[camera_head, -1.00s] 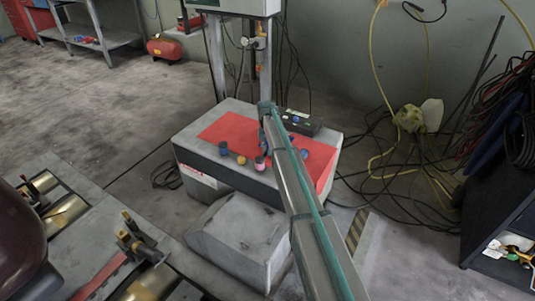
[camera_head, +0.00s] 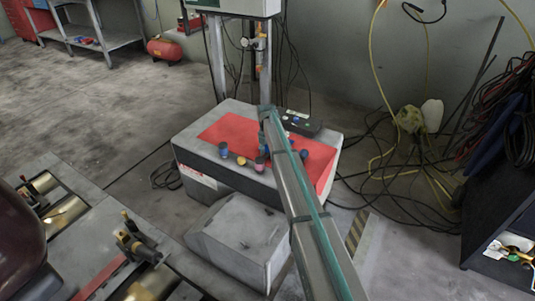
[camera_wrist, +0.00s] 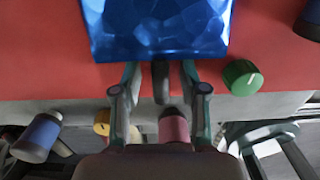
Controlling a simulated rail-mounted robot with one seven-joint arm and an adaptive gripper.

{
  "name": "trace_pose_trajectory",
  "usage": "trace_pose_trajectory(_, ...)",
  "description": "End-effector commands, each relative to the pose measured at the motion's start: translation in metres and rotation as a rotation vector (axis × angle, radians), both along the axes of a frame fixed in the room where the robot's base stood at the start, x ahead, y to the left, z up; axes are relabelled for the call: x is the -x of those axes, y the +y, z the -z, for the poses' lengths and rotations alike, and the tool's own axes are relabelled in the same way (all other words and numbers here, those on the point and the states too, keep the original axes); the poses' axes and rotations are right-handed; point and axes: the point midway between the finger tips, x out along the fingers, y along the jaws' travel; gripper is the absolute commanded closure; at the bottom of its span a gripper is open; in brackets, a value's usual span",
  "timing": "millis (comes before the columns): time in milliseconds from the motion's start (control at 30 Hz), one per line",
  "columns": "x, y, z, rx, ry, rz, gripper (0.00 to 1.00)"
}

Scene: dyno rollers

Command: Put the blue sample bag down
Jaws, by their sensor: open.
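The blue sample bag (camera_wrist: 160,25) is a shiny, crinkled blue shape at the top of the wrist view, over the red surface (camera_wrist: 45,55). My gripper (camera_wrist: 160,72) is open, its two fingers apart, with the tips at the bag's near edge. I cannot tell whether the tips touch it. In the head view my arm comes down over the red-topped block (camera_head: 222,127), and the bag is not clearly visible behind it.
Small cylinders stand close around: a green one (camera_wrist: 242,77), a pink one (camera_wrist: 173,127), a yellow one (camera_wrist: 102,122) and a blue one (camera_wrist: 38,137). A dark control box (camera_head: 300,123) sits at the block's back edge. The red surface's left part looks clear.

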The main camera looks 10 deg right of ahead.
Motion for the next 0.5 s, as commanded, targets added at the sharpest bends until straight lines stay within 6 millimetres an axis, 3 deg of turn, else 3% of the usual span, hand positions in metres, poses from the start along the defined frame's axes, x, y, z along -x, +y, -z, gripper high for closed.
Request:
trace_pose_trajectory(167, 0.0, 0.0, -0.021, 0.0, -0.003, 0.0, 0.57)
trace_pose_trajectory(500, 0.0, 0.002, -0.085, 0.0, -0.003, 0.0, 0.57)
